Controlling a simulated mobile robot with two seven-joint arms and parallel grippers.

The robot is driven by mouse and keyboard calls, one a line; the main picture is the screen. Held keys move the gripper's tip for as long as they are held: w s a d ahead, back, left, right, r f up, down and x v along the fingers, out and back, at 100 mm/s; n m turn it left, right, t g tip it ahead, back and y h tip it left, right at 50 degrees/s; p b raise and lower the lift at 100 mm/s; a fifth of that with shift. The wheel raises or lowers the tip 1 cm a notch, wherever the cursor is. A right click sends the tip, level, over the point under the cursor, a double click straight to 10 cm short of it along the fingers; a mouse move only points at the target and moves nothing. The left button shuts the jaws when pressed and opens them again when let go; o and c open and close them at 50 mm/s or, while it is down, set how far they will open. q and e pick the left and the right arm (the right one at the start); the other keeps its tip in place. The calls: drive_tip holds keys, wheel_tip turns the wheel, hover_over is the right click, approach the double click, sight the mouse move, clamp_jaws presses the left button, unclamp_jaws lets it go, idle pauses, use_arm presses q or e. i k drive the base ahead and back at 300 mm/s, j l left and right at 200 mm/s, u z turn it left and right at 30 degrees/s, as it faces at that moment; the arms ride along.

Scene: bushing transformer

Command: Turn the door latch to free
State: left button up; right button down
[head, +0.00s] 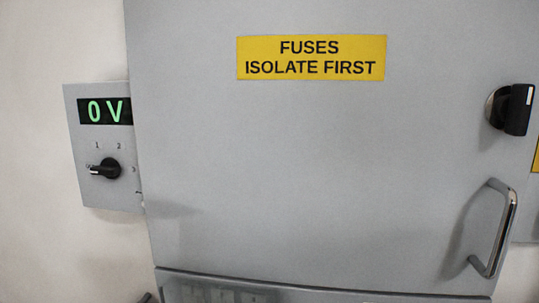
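The door latch (516,110) is a black knob on a round metal base at the upper right of the grey cabinet door (300,180). A white mark near the knob's top runs roughly upright. The door looks closed. A shiny bar handle (510,215) stands on the door below the latch. Neither of my grippers can be made out in the head view, and nothing touches the latch.
A yellow label (311,57) reads "FUSES ISOLATE FIRST". At left, a grey panel (110,190) has a green "0V" display (105,111) and a black rotary switch (105,169) pointing left. The space before the door looks clear.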

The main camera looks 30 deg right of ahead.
sight(514, 109)
drive_tip(key=l+z, duration=0.1)
drive_tip(key=z, duration=0.35)
drive_tip(key=l+z, duration=0.15)
drive_tip(key=z, duration=0.25)
drive_tip(key=l+z, duration=0.1)
drive_tip(key=z, duration=0.35)
drive_tip(key=l+z, duration=0.1)
drive_tip(key=z, duration=0.3)
